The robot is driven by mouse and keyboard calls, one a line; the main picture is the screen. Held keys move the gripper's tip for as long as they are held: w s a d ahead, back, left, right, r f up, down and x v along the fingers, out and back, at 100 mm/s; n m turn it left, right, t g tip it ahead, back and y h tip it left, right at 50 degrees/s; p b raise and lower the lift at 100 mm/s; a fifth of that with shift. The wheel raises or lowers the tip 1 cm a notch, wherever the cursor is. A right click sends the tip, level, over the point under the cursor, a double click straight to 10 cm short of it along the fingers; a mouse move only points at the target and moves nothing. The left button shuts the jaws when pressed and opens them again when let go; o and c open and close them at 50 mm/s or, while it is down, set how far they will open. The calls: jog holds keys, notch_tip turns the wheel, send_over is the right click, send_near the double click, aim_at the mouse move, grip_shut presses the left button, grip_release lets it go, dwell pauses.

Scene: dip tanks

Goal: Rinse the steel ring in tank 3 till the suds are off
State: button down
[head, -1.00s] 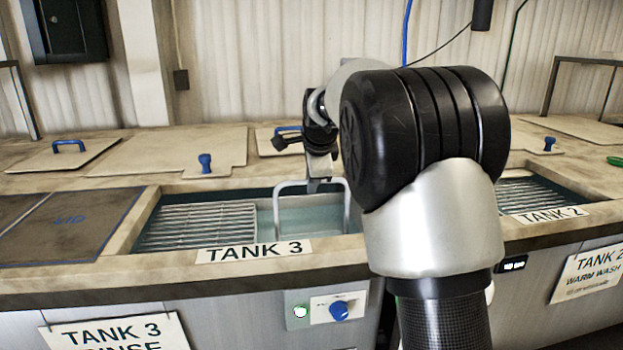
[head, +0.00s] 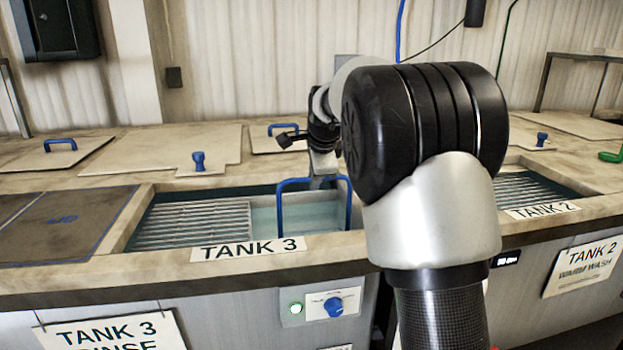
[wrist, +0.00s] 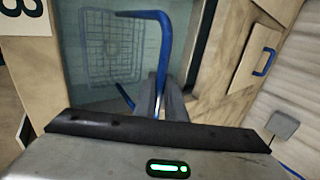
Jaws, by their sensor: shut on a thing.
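Tank 3 (head: 143,238) is open at the front, with clear water (head: 268,222) in its right part. A blue handle (head: 313,180) stands in that water, and it also shows in the wrist view (wrist: 165,45). The handle belongs to a wire basket (wrist: 115,45) down in the water. My gripper (head: 323,178) is shut on the top bar of the handle; its fingers show in the wrist view (wrist: 160,92). I cannot make out the steel ring or any suds; the basket's contents are too small and dim to tell.
A slatted rack (head: 195,226) covers the left part of tank 3. A dark lid (head: 65,225) lies left of it. Tank 2, with its label (head: 543,210), is at the right, partly behind my arm. Covers with blue handles (head: 200,145) lie on the back counter.

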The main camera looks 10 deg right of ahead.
aim_at(296, 179)
jog(key=shift+a+r+p, duration=0.1)
jog(key=shift+a+p, duration=0.25)
jog(key=shift+a, duration=1.95)
jog(key=shift+d, duration=1.2)
jog(key=shift+d, duration=1.25)
jog(key=shift+a+p, duration=0.6)
jog(key=shift+a, duration=1.8)
jog(key=shift+d, duration=1.15)
